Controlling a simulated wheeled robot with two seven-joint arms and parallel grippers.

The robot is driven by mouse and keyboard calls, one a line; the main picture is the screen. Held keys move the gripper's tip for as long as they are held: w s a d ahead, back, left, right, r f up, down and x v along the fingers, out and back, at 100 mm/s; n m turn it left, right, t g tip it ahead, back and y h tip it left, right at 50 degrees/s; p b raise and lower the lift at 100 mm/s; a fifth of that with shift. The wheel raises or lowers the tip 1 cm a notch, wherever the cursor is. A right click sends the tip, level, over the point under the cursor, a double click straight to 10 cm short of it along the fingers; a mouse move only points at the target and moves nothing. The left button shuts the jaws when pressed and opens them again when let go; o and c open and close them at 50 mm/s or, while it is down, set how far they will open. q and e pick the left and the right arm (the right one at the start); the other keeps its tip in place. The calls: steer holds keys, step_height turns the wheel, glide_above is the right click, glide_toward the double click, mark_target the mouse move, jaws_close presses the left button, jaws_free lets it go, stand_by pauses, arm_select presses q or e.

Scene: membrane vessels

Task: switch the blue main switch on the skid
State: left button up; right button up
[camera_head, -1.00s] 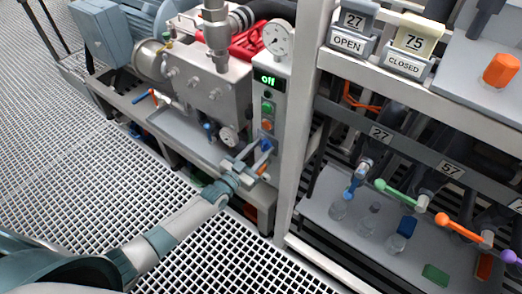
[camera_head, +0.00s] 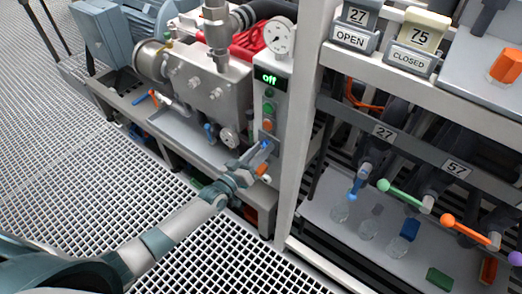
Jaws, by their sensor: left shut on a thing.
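The skid's control panel (camera_head: 273,100) stands upright left of the grey post. Its small display (camera_head: 269,78) reads "Off" in green. Below the display are a green button (camera_head: 268,107) and an orange-red button (camera_head: 267,125). The blue main switch (camera_head: 265,144) is low on the panel, partly hidden by my gripper. My left gripper (camera_head: 262,152) reaches in from the lower left and is shut on the blue switch. The exact angle of the switch is too small to tell. My right gripper is not in view.
A round gauge (camera_head: 279,36) tops the panel. The grey post (camera_head: 305,120) stands close right of it. Further right, a rack holds coloured valve handles, such as a green one (camera_head: 398,193), above a tray (camera_head: 330,215). Grating floor (camera_head: 90,190) lies open at left.

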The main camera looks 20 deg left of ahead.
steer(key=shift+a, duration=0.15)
arm_select(q)
steer(key=o, duration=1)
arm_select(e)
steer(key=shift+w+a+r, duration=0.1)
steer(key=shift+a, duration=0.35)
arm_select(q)
steer(key=shift+s, duration=0.15)
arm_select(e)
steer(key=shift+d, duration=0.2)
arm_select(q)
steer(key=shift+s+a, duration=0.25)
steer(key=shift+s, duration=0.3)
steer(key=b+v, duration=0.1)
steer(key=v, duration=1.5)
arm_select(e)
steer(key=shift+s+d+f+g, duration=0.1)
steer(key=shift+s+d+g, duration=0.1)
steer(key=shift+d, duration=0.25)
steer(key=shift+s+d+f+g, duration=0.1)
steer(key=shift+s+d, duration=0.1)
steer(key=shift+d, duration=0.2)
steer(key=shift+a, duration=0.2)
